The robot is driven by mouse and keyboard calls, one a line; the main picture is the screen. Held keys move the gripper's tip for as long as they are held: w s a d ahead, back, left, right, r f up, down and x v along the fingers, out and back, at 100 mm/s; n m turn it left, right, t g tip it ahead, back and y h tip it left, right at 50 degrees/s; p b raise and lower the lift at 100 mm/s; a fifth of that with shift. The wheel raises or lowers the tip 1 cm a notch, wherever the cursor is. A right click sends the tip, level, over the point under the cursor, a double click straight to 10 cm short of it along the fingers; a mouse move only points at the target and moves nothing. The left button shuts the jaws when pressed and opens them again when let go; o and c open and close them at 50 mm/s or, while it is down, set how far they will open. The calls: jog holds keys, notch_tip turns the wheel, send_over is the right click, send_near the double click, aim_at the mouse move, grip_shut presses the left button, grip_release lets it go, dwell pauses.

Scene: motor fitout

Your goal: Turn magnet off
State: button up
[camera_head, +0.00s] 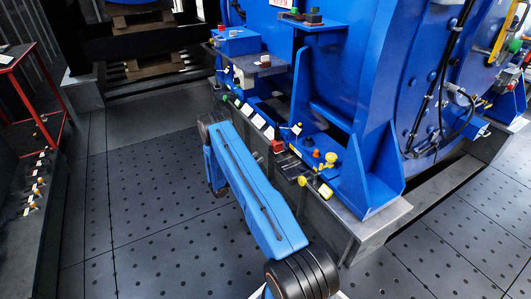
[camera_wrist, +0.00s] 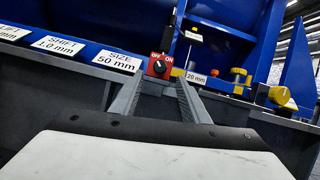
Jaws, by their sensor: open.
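A small red switch box (camera_wrist: 153,70) marked OFF and ON, with a black rotary knob (camera_wrist: 159,66), stands ahead of my gripper in the wrist view. I cannot tell which mark the knob points to. The red box also shows in the head view (camera_head: 277,146), on the ledge of the blue machine. My gripper (camera_wrist: 164,84) is open, its two grey fingers reaching towards the box with empty space between them. The knob appears near the left fingertip, beyond it; contact cannot be made out.
White labels such as "SIZE 50 mm" (camera_wrist: 118,62) line the ledge left of the switch. A "20 mm" label (camera_wrist: 196,78) and yellow knobs (camera_wrist: 279,96) are to its right. The blue machine (camera_head: 345,60) rises behind. Open dark floor (camera_head: 150,215) lies left.

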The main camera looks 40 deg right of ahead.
aim_at(269, 149)
jog(key=shift+x, duration=3.5)
jog(key=shift+s, duration=0.1)
grip_shut()
